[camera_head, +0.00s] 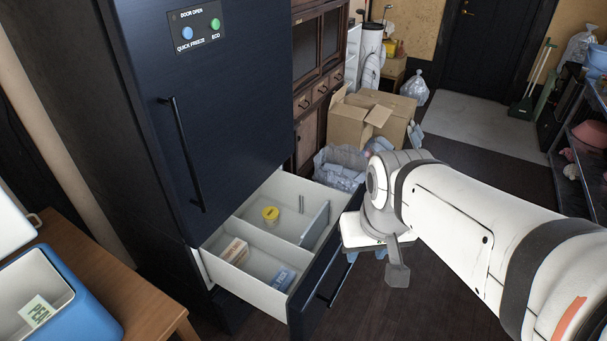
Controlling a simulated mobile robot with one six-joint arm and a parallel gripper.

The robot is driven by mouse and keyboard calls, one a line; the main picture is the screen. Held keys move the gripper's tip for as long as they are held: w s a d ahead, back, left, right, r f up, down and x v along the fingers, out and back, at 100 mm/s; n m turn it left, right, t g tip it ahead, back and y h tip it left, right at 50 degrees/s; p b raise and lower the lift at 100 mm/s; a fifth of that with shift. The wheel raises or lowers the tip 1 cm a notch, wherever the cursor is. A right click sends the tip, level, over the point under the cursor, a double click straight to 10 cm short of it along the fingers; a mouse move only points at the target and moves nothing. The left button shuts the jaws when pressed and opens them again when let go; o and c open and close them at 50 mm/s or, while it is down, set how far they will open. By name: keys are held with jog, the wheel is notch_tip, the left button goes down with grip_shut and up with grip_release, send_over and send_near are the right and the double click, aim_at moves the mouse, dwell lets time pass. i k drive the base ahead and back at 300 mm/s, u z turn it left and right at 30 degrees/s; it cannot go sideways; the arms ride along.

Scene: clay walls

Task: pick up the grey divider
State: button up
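The grey divider (315,226) is a thin, flat panel in the open freezer drawer (262,303). It stands on edge near the drawer's right side, in the rear compartment, beside the white partition. My gripper (382,257) is outside the drawer, to the right of the divider and apart from it. One grey finger hangs down in view. The rest of the gripper is partly hidden by my wrist, so its opening is unclear. I see nothing held in it.
The drawer also holds a yellow-lidded tub (270,215), a pale box (235,250) and a blue pack (283,279). A blue cooler (75,300) stands on the wooden table at left. Cardboard boxes (370,118) and a filled bag (340,170) lie behind the drawer.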

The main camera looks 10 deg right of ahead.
aim_at(314, 230)
jog(key=z, duration=2.15)
jog(key=i, duration=1.6)
jog(key=u, duration=0.75)
jog(key=k, duration=0.1)
jog(key=u, duration=2.5)
jog(key=i, duration=0.9)
jog(key=u, duration=0.05)
